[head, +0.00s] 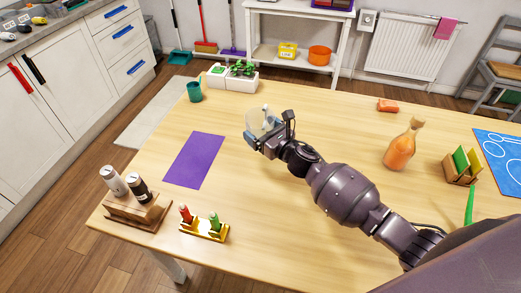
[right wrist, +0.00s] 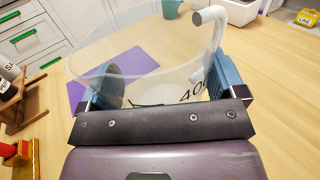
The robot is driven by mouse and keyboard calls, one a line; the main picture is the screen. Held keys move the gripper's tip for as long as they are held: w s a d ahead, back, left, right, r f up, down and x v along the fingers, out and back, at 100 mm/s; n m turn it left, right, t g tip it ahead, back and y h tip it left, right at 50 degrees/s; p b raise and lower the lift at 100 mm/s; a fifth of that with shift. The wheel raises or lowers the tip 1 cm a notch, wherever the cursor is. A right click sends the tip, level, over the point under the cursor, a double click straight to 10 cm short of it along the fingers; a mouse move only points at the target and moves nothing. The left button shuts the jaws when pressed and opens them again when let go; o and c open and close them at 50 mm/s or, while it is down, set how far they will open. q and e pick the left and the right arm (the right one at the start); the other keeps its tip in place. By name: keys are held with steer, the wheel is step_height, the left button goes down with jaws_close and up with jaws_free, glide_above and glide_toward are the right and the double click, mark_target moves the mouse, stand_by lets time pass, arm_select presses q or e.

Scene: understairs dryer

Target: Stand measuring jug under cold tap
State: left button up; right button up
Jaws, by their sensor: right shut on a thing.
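The measuring jug (head: 262,118) is clear, with a white handle, over the far middle of the wooden table. In the right wrist view the jug (right wrist: 150,72) shows its clear rim, dark markings and its handle at upper right. My right gripper (head: 263,137) is shut on the jug, with a blue-grey finger on either side of it; the fingers also show in the right wrist view (right wrist: 168,90). The jug looks roughly upright; I cannot tell if its base touches the table. My left gripper is not in view. No tap is visible.
The table (head: 270,220) holds a purple mat (head: 195,160), green cup (head: 194,92), white planter (head: 240,83), shaker stand (head: 130,212), yellow holder (head: 204,231) and orange bottle (head: 401,147). A worktop (head: 50,30) over white cabinets stands at upper left, with floor between.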

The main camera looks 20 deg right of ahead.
steer(key=shift+f+b, duration=1)
steer(key=shift+f, duration=2.85)
steer(key=shift+f, duration=0.2)
steer(key=o, duration=0.7)
